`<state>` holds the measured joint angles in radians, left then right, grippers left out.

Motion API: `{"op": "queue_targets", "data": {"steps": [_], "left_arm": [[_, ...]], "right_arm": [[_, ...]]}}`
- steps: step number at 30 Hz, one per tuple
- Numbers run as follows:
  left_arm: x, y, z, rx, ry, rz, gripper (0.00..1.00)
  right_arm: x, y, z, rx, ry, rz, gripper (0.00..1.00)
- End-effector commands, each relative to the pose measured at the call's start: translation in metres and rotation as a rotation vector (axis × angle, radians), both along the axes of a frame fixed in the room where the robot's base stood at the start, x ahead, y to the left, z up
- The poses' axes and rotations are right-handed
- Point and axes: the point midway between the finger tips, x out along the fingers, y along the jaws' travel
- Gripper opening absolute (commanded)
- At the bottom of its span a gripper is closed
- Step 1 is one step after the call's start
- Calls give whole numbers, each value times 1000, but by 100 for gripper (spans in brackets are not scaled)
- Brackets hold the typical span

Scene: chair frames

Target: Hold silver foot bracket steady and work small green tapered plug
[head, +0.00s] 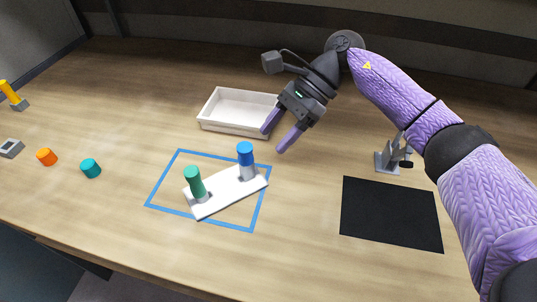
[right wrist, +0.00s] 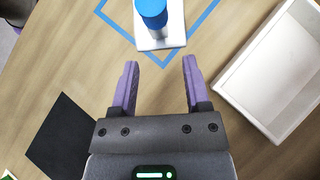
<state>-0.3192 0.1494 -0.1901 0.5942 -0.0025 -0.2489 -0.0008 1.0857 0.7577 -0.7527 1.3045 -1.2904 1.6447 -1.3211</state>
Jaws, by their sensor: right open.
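A green plug (head: 194,181) stands upright in a grey collar on a white plate (head: 226,196), inside a blue taped square. A blue plug (head: 245,153) stands in a second grey collar at the plate's other end; it also shows at the top of the right wrist view (right wrist: 151,10). A silver-grey bracket (head: 388,160) stands at the right, behind the black mat; I cannot tell if it is the foot bracket. My right gripper (head: 274,140) is open and empty, above the table just right of the blue plug and apart from it. My left gripper is out of view.
A white open tray (head: 236,131) lies behind the plate and looks empty. A black mat (head: 390,213) lies at the right. An orange cylinder (head: 47,157), a teal cylinder (head: 91,168), a grey block (head: 11,148) and a yellow-handled piece (head: 10,93) are at the left. The front middle is clear.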

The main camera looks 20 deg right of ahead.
Motion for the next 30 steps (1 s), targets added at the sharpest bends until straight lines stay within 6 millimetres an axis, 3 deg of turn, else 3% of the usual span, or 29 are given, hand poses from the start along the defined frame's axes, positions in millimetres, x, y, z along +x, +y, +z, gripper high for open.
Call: {"op": "queue_targets", "data": {"steps": [5,12,22,23,30], "left_arm": [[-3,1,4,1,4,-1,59],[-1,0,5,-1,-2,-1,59],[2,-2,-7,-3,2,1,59],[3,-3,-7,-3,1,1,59],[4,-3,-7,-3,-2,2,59]], "right_arm": [[-3,10,-6,-5,-3,9,60],[-8,36,-32,-2,-2,7,60],[-11,55,-52,-2,-2,4,60],[-11,55,-52,-2,-3,4,58],[-11,55,-51,-2,-3,4,10]]}}
